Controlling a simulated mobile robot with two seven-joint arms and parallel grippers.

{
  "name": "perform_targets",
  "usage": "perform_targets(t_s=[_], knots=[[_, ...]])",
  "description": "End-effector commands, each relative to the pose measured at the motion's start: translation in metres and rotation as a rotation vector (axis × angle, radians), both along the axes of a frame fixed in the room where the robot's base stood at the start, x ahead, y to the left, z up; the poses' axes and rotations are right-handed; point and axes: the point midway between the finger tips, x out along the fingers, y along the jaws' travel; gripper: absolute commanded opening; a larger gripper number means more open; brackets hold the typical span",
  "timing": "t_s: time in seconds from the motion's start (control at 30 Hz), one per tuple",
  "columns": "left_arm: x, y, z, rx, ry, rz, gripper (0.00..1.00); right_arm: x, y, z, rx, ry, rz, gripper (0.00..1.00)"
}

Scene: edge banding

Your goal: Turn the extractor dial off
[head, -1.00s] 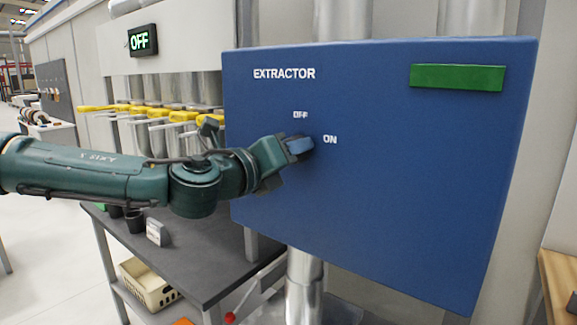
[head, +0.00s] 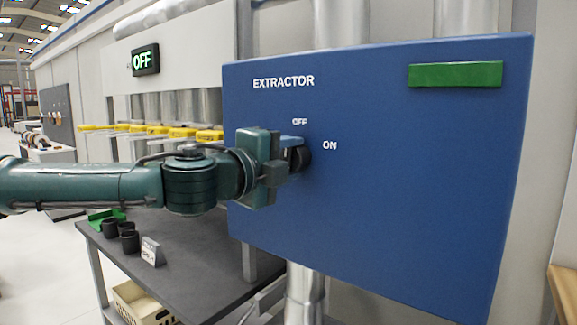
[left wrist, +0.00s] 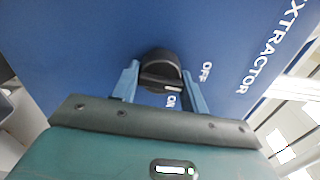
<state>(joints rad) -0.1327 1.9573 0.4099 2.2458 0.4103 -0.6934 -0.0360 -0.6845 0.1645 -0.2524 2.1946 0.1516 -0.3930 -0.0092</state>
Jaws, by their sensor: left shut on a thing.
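The extractor dial (head: 304,157) is a round black knob on the front of the blue extractor box (head: 400,190), below the OFF label (head: 300,122) and left of the ON label (head: 330,146). My left gripper (head: 294,152) reaches it from the left and partly hides it. In the left wrist view the dial (left wrist: 158,66) lies between the two blue fingers of the left gripper (left wrist: 163,88), which is shut on it. A pale mark shows on the knob, but I cannot tell which label it points at. My right gripper is not in view.
Yellow-handled clamps (head: 170,131) line up behind my arm. A dark bench (head: 190,270) below holds black cups (head: 118,234) and a small card (head: 152,251). A green plate (head: 455,75) is on the box's upper right.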

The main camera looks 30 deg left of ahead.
Motion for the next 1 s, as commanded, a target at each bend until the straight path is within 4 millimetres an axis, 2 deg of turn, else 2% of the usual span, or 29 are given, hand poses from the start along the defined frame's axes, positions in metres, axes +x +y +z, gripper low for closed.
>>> perform_targets(t_s=[0.3, 0.8, 0.83, 1.0], knots=[[0.0003, 0.0007, 0.0008, -0.103, 0.006, 0.002, 0.21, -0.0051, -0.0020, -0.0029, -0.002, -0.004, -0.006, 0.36], [0.0002, 0.0006, 0.0016, -0.120, 0.007, 0.002, 0.21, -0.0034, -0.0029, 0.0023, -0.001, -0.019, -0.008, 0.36], [0.0002, 0.0006, 0.0016, -0.120, 0.007, 0.002, 0.45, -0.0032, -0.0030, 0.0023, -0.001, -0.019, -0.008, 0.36], [0.0001, 0.0005, 0.0013, -0.119, 0.007, 0.001, 0.59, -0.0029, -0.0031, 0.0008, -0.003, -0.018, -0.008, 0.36]])
